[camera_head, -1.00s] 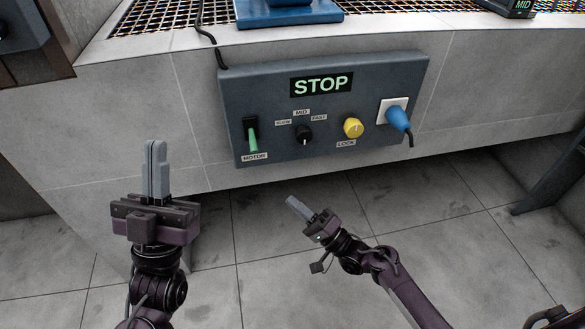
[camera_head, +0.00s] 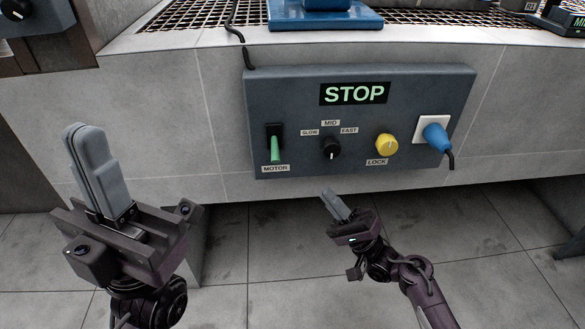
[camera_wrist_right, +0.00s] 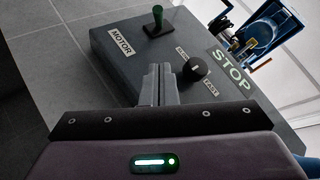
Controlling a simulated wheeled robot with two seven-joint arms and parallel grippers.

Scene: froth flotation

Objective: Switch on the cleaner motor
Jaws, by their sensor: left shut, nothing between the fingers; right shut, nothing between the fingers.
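A dark grey control panel (camera_head: 300,98) is on the front wall below the work surface. Its green motor lever (camera_head: 275,149), over the MOTOR label, hangs downward. A lit display (camera_head: 353,93) reads STOP. The black speed knob (camera_head: 330,149) sits among SLOW, MID and FAST labels. My left gripper (camera_head: 88,150) is shut and empty, left of the panel. My right gripper (camera_head: 335,204) is shut and empty, below the panel under the speed knob, apart from it. In the right wrist view the lever (camera_wrist_right: 157,18) and the knob (camera_wrist_right: 195,68) show beyond my fingertips (camera_wrist_right: 158,72).
A yellow LOCK knob (camera_head: 386,145) and a blue plug (camera_head: 435,137) in a white socket are on the panel's right. A black cable (camera_head: 238,30) runs down to the panel. Open floor lies below.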

